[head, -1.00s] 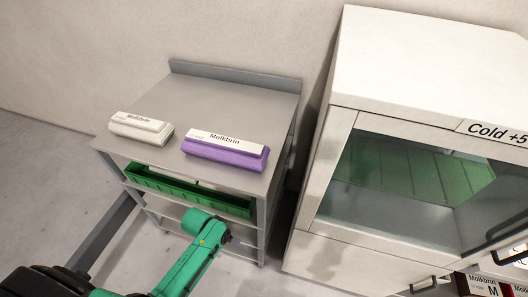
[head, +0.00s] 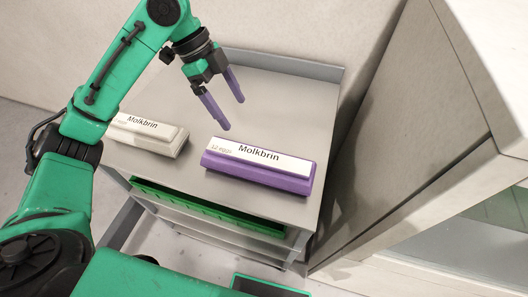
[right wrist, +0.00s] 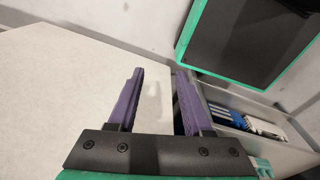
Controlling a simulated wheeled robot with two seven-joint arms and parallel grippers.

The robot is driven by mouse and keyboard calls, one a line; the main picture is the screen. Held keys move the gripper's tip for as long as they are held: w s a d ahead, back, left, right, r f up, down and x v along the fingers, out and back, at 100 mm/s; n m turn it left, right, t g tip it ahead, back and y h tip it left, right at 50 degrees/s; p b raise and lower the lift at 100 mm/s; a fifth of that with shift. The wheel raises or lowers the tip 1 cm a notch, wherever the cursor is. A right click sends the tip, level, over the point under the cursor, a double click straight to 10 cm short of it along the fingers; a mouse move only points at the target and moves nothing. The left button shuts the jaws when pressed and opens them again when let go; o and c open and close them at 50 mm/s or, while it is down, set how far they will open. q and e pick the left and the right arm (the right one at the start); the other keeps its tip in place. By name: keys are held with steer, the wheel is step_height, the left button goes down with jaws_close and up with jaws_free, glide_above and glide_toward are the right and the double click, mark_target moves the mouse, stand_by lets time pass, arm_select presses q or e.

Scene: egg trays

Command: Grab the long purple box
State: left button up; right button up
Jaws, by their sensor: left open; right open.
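The long purple box (head: 258,178), with a white "Molkbrin" label on top, lies on the grey metal table (head: 285,95) in the head view. My left gripper (head: 233,113) is open and empty, above the table, behind and a little left of the purple box and apart from it. My right gripper (right wrist: 160,95) shows in the right wrist view, open with nothing between its purple fingers. The purple box does not show in the right wrist view.
A white "Molkbrin" box (head: 148,140) lies left of the purple one, partly behind my left arm. A green tray (head: 200,208) sits on the shelf below. A tall white cabinet (head: 415,120) stands close on the right. The tabletop behind the boxes is clear.

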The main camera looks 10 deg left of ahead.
arm_select(q)
steer(key=p, duration=0.2)
glide_toward(258, 155)
steer(key=shift+s+d+f, duration=0.25)
steer(key=shift+f, duration=0.3)
steer(key=p+x, duration=0.2)
steer(key=x, duration=0.4)
steer(key=shift+w+f, duration=0.1)
steer(key=shift+f, duration=0.15)
steer(key=c, duration=0.4)
jaws_close()
steer(key=shift+w, duration=0.1)
arm_select(e)
steer(key=r, duration=0.3)
steer(key=shift+s+a+r, duration=0.25)
steer(key=shift+s+a, duration=0.1)
